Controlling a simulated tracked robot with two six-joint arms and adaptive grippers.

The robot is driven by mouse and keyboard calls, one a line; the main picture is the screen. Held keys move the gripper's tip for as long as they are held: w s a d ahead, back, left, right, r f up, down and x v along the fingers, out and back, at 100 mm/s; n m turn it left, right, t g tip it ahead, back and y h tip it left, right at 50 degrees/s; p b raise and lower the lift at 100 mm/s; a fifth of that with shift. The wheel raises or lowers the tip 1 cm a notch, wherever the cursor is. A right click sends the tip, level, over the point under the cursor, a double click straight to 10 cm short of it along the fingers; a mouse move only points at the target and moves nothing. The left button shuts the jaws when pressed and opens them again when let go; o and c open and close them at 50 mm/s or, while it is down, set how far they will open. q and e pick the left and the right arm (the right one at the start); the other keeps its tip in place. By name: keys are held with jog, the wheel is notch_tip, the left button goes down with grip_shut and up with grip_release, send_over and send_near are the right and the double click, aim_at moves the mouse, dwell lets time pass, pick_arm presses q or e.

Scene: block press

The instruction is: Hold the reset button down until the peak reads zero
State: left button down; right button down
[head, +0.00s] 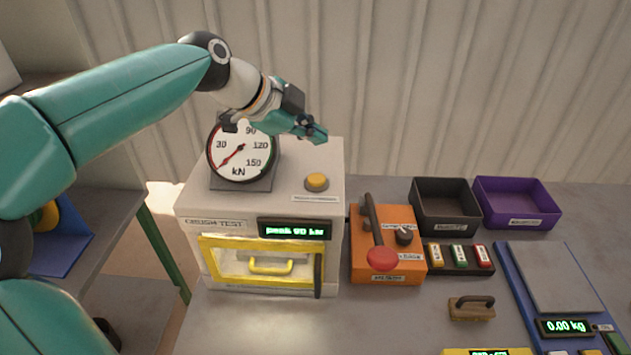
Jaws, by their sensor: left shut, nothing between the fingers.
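The press is a pale box (191,193) labelled CRUSH TEST, with a yellow-framed front door (225,285) that looks shut. A yellow round button (316,181) sits on its top, right of the dial; its small label is too small to read. The dial gauge (243,170), marked kN, has a red needle pointing low and left. The green display (294,231) seems to read "peak 90 kN". My left gripper (319,134) is shut and empty, above and behind the button in the picture, apart from it. My right gripper is not in view.
An orange box (362,262) with a red-knobbed lever stands right of the press. Black (443,222) and purple (532,218) trays lie behind. A brush-like block (471,313) and a scale (548,279) reading 0.00 kg are at right.

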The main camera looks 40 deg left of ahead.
pick_arm(q)
jog(key=b, duration=0.4)
send_over(314, 179)
notch_tip(314, 179, down, 5)
jog(key=shift+s+f, duration=0.1)
jog(key=shift+f, duration=0.05)
jog(key=shift+f+b, duration=0.5)
jog(key=shift+f, duration=0.1)
dwell(0.5)
jog(key=shift+f+b, duration=0.35)
jog(key=shift+b, duration=0.15)
jog(key=shift+f+b, duration=0.55)
jog(key=shift+b, duration=0.05)
dwell(0.7)
jog(key=shift+r, duration=0.1)
dwell(1.9)
jog(key=shift+r+p, duration=0.6)
jog(key=shift+r, duration=0.3)
